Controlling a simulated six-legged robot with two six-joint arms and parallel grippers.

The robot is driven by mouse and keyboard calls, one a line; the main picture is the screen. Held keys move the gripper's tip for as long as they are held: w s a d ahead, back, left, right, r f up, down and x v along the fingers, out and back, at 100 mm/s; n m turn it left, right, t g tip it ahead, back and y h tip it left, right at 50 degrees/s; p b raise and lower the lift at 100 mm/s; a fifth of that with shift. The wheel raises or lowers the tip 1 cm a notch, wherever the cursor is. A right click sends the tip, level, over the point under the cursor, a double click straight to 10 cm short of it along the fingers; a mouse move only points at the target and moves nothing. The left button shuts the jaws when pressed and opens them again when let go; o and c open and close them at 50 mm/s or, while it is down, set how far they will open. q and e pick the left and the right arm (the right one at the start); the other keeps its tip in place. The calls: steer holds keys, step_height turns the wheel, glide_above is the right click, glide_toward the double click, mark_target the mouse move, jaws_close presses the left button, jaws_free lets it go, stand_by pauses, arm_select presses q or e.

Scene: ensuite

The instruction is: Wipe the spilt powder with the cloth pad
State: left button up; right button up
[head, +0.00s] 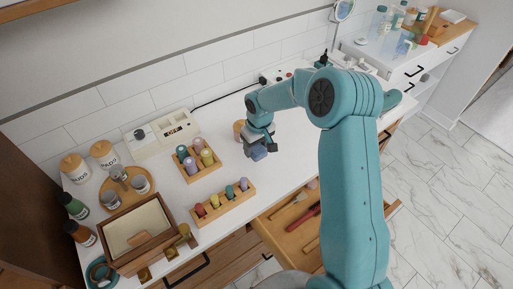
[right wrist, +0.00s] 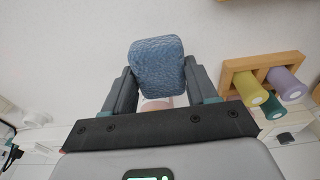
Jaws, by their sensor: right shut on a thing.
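My right gripper (head: 259,143) is over the white counter, just right of the peg racks. It is shut on the cloth pad, a blue, textured block that shows in the right wrist view (right wrist: 157,63) between the two fingers. In the head view the pad (head: 259,154) is a small blue-grey shape under the fingers, close to the counter top. I cannot tell whether it touches the counter. I cannot make out the spilt powder in either view; the arm and gripper hide part of the counter. My left gripper is not in view.
Two wooden racks with coloured pegs (head: 223,205) stand left of the gripper. A round tan object (head: 239,127) is close behind it. A wooden box (head: 137,235) and jars are further left. An open drawer (head: 290,222) juts out at the front.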

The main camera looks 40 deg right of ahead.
step_height(320, 180, up, 2)
steer(key=shift+s+r+p, duration=0.1)
steer(key=shift+p, duration=0.25)
steer(key=shift+a+r, duration=0.15)
steer(key=shift+r, duration=0.2)
